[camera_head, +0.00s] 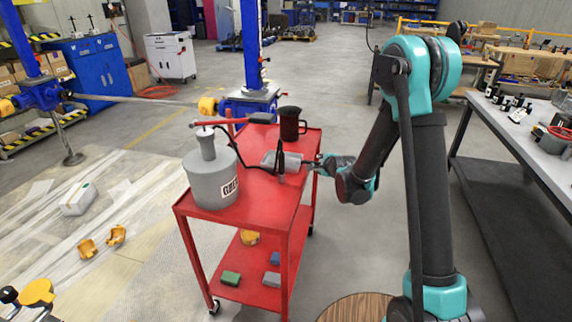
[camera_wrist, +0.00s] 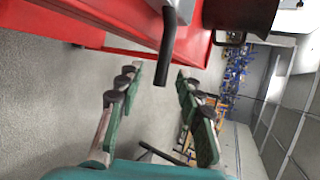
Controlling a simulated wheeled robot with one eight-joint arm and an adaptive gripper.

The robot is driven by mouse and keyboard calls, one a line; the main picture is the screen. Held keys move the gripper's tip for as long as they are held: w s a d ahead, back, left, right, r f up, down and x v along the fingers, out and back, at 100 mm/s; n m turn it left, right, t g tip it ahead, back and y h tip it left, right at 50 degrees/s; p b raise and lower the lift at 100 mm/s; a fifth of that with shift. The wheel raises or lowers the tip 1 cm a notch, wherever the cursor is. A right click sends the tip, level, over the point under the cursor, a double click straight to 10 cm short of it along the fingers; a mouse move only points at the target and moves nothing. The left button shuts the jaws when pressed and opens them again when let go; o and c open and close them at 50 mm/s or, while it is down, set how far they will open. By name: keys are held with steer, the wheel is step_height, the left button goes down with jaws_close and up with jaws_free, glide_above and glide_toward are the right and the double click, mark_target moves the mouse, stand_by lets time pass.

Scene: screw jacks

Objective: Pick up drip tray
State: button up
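A grey drip tray (camera_head: 291,160) appears to lie on the top of the red cart, near its right edge. In the wrist view its black handle (camera_wrist: 167,45) sticks out past the cart's edge, and part of its grey body (camera_wrist: 188,18) shows at the top of the picture. My gripper (camera_head: 326,162) is just right of the cart, level with its top.
The red cart (camera_head: 243,192) also holds a dark jug (camera_head: 291,124) behind the tray and a grey grease pump (camera_head: 211,178) with a black hose to the left. A workbench (camera_head: 522,133) stands at the right. Floor between cart and bench is mostly clear.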

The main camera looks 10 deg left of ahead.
steer(key=shift+w+a+f, duration=0.2)
steer(key=shift+w+f, duration=0.1)
steer(key=shift+w, duration=0.15)
steer(key=shift+c, duration=0.6)
jaws_close()
